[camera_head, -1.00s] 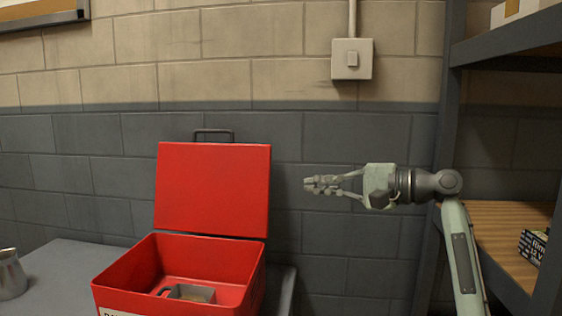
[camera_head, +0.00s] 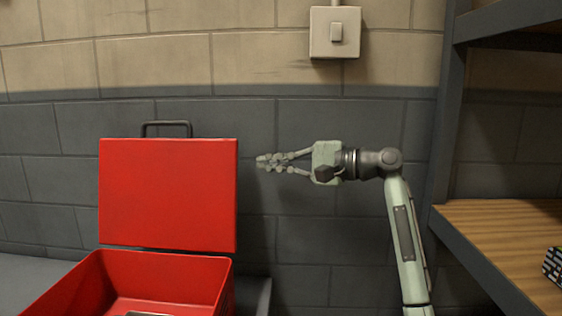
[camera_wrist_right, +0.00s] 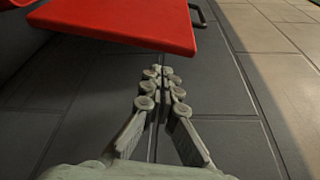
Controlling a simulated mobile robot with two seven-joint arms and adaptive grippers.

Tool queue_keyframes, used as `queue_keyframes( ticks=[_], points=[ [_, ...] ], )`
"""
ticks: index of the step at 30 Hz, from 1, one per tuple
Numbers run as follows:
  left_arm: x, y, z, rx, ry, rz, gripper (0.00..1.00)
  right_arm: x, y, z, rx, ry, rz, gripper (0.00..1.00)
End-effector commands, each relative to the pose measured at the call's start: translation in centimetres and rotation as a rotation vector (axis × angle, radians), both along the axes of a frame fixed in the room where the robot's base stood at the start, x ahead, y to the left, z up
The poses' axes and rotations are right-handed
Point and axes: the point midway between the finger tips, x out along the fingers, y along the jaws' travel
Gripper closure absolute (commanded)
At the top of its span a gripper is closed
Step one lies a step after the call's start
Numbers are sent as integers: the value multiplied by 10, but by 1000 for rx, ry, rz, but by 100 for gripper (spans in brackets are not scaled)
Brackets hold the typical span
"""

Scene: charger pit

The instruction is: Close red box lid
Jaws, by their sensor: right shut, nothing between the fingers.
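The red box (camera_head: 190,277) stands open at the lower left of the head view, its lower part cut off by the frame edge. Its red lid (camera_head: 168,194) is raised upright behind the opening, with a dark handle (camera_head: 166,124) on its top edge. My right gripper (camera_head: 266,162) is shut and empty, a little to the right of the lid's upper right edge and pointing left. In the right wrist view the closed fingers (camera_wrist_right: 163,75) are close to the lid (camera_wrist_right: 125,22), with no clear contact. My left gripper is not in view.
A grey brick wall (camera_head: 330,240) stands behind the box. A shelf unit with a wooden board (camera_head: 505,232) is at the right, holding a dark box (camera_head: 552,266). A light switch (camera_head: 335,33) is on the wall. The grey tabletop (camera_head: 30,280) shows at the left.

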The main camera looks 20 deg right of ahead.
Motion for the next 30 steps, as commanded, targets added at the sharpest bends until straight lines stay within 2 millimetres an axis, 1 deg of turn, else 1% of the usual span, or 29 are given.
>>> queue_keyframes(
  ticks=[1, 6, 11, 17, 30],
  points=[
    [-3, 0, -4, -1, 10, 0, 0, 7, 8, 0, 1, 1, 2, 100],
    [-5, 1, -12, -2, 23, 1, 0, 24, 28, -2, 1, 1, 2, 100],
    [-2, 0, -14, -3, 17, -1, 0, 33, 37, -4, -1, -1, -1, 100],
    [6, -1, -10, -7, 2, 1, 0, 34, 40, -5, -2, -1, -1, 100],
    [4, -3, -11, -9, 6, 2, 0, 38, 38, -4, -13, -28, -1, 100]
  ],
)
